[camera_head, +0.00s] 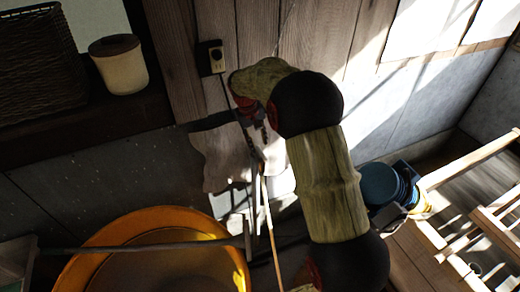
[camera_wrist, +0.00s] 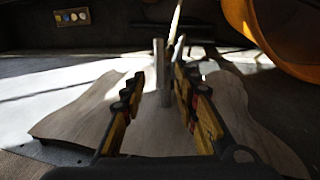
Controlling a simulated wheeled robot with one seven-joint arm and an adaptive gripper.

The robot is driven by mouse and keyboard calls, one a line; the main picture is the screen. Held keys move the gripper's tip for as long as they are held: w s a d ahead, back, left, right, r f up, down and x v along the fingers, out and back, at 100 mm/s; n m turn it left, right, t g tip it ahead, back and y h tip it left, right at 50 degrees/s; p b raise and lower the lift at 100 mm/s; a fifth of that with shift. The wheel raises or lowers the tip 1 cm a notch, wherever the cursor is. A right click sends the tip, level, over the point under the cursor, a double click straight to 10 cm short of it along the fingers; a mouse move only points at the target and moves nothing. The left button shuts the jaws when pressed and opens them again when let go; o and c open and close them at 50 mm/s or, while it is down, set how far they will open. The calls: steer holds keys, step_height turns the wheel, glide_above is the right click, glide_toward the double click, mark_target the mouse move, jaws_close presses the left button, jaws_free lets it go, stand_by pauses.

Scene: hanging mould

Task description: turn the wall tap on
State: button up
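In the wrist view, grey metal upright pieces, which look like the wall tap (camera_wrist: 160,66), stand between my gripper's two fingers. A wooden board (camera_wrist: 82,113) spreads behind them. My gripper (camera_wrist: 158,95) is open, with a yellow-padded finger on each side of the metal. I cannot tell whether either finger touches it. In the head view, my gripper (camera_head: 253,128) points down in front of the wooden board (camera_head: 222,155) on the wall. The tap's handle is not clear there, being small, dark and partly behind the gripper.
An orange tub (camera_head: 100,240) stands at the lower left, with a dark bar (camera_head: 150,246) across it. A socket (camera_head: 215,56) is on the plank wall above. A lidded pot (camera_head: 120,68) and a basket (camera_head: 40,65) sit on a shelf. Wooden slatted frames (camera_head: 470,160) stand right.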

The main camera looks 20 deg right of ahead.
step_height(320, 180, up, 6)
steer(key=a, duration=0.1)
steer(key=shift+a, duration=0.1)
stand_by(0.4)
steer(key=s+a+t+b, duration=0.2)
steer(key=s+a+b, duration=0.1)
steer(key=s, duration=0.9)
steer(key=s+a+r+t+y+b, duration=0.1)
steer(key=s+a+b, duration=0.2)
steer(key=s, duration=1)
steer(key=s+a+t+y+b, duration=0.1)
steer(key=s+a+t+b, duration=0.1)
steer(key=s, duration=1)
steer(key=shift+s+a+r+t+b, duration=0.2)
steer(key=shift+a+t+b, duration=0.1)
steer(key=shift+a+b, duration=0.5)
